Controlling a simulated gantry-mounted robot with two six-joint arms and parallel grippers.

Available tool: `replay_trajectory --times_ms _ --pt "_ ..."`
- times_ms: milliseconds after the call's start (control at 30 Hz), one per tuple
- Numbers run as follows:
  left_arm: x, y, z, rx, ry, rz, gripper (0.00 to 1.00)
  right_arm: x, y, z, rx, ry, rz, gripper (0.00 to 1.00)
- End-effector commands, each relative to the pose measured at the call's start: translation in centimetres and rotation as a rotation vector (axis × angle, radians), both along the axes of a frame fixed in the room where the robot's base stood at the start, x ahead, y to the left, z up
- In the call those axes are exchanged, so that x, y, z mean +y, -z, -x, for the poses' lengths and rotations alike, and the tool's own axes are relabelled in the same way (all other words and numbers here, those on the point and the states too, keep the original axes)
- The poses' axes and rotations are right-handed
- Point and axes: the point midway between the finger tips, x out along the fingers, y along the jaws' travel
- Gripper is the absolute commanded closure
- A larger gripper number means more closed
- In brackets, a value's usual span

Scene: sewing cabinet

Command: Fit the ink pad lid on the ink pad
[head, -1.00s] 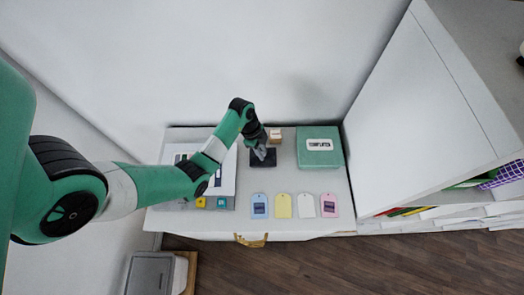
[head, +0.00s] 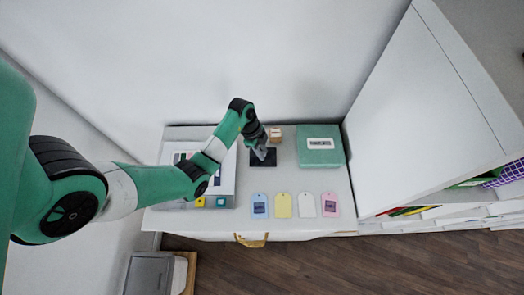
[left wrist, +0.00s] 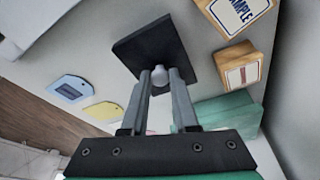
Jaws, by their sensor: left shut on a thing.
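A dark square plate (head: 269,161) lies at the back middle of the cabinet top; I take it to be the ink pad lid. In the left wrist view the plate (left wrist: 148,44) has a pale round knob at its middle. My left gripper (head: 260,153) is above it, its fingers (left wrist: 166,78) shut on the knob. I cannot make out the ink pad as a separate thing, and I cannot tell whether it is under the plate. My right gripper is not in view.
A wooden stamp block (head: 275,134) stands close behind the plate. A green box (head: 320,158) is to the right. Blue (head: 259,206), yellow (head: 283,206), white (head: 305,206) and pink (head: 329,206) tags lie in front. A grey tray (head: 228,186) is under my left arm.

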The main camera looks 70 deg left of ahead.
Motion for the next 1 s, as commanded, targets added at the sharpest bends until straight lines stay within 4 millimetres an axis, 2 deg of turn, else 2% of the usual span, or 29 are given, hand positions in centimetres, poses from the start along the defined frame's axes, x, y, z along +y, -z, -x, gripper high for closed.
replay_trajectory --times_ms 700,733,900,1000 --pt "0.0 0.7 0.0 0.0 0.0 0.0 1.0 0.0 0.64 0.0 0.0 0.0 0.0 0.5" --pt "0.0 0.65 0.0 0.0 0.0 0.0 0.67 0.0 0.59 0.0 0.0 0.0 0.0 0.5" --pt "0.0 0.64 0.01 0.0 0.0 0.0 0.37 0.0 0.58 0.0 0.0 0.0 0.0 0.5" --pt "0.0 0.64 0.01 0.0 0.0 0.0 0.37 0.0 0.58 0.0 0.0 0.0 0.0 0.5"
